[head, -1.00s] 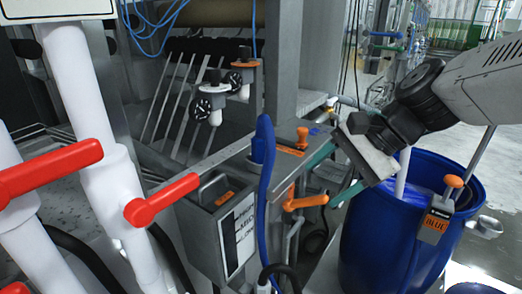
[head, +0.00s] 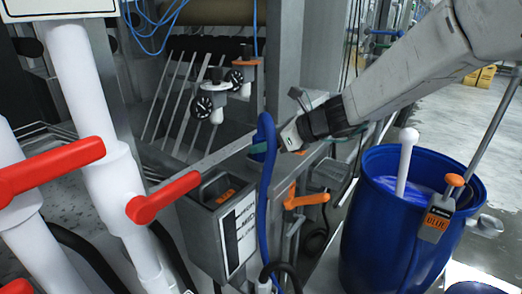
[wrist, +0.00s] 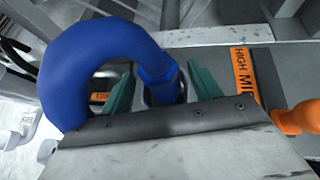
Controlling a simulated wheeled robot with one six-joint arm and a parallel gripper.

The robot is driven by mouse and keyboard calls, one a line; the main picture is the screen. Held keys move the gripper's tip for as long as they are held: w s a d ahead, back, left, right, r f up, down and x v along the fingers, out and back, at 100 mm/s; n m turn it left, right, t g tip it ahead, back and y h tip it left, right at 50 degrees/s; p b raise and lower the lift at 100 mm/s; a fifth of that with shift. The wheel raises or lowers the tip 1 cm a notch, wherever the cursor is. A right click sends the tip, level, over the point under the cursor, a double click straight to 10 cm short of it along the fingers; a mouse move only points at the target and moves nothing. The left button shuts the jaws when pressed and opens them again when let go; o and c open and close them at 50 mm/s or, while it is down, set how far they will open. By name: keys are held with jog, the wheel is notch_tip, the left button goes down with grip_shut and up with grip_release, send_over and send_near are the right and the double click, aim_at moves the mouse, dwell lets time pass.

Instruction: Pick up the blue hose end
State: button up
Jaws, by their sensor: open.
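The blue hose (head: 266,185) rises at the middle of the head view and bends at its top beside the grey metal ledge. In the wrist view the blue hose end (wrist: 158,72) curves over from the left and points down into a round opening. My gripper (wrist: 162,88) is open, with one teal finger on each side of the hose end; I cannot tell whether either touches it. In the head view my gripper (head: 275,148) reaches the hose top from the right. The wrist housing hides the lower part of the hose end.
An orange valve handle (head: 306,200) sticks out just below my gripper; an orange knob (wrist: 298,117) is close on the right. A blue barrel (head: 390,240) with a white rod stands at right. Red-handled white pipes (head: 110,190) stand at left.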

jog(key=shift+x, duration=0.95)
jog(key=shift+s, duration=0.1)
jog(key=c, duration=1.2)
jog(key=shift+r, duration=0.1)
